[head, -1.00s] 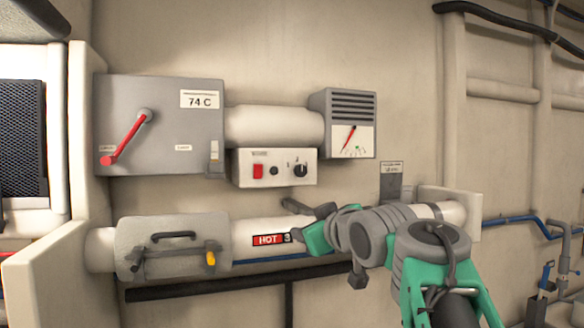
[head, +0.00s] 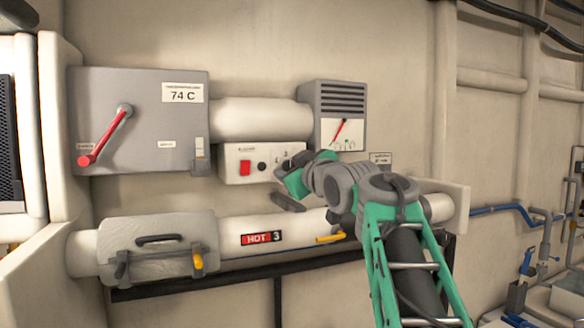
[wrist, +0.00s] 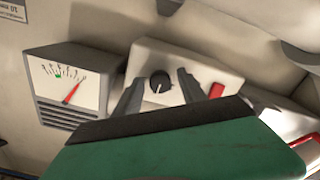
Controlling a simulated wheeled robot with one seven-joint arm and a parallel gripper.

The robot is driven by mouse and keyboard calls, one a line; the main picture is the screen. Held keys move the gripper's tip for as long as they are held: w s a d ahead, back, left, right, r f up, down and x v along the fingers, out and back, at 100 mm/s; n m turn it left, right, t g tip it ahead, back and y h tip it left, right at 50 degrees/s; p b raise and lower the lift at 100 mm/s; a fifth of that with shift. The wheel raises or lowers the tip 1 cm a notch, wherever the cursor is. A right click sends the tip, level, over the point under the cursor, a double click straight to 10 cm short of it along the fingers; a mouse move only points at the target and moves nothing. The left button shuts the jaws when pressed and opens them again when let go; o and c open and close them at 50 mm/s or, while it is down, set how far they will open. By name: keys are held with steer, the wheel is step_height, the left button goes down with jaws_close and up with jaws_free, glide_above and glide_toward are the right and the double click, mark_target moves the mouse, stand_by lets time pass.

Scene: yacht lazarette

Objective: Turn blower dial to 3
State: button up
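The white blower panel (head: 234,175) is on the wall below a thick pipe, with a red switch (head: 244,167) on its left. My gripper (head: 287,172) is at the panel's right end and hides the dial in the head view. In the wrist view, turned over, the black round dial (wrist: 160,81) shows a white pointer mark directed down in the picture. My open gripper (wrist: 160,88) has one dark finger on each side of the dial, with gaps visible. The dial's numbers cannot be read there.
A gauge box (head: 361,105) with a red needle is right of the panel. A grey box (head: 160,122) with a red lever is on the left.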

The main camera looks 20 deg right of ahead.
jaws_close()
steer(key=shift+m, duration=0.3)
stand_by(0.4)
steer(key=m, duration=0.5)
steer(key=shift+b, duration=0.35)
steer(key=m, duration=0.6)
steer(key=shift+a+f, duration=0.1)
steer(key=shift+m, duration=0.3)
steer(key=shift+o, duration=0.4)
jaws_free()
steer(key=shift+s, duration=0.1)
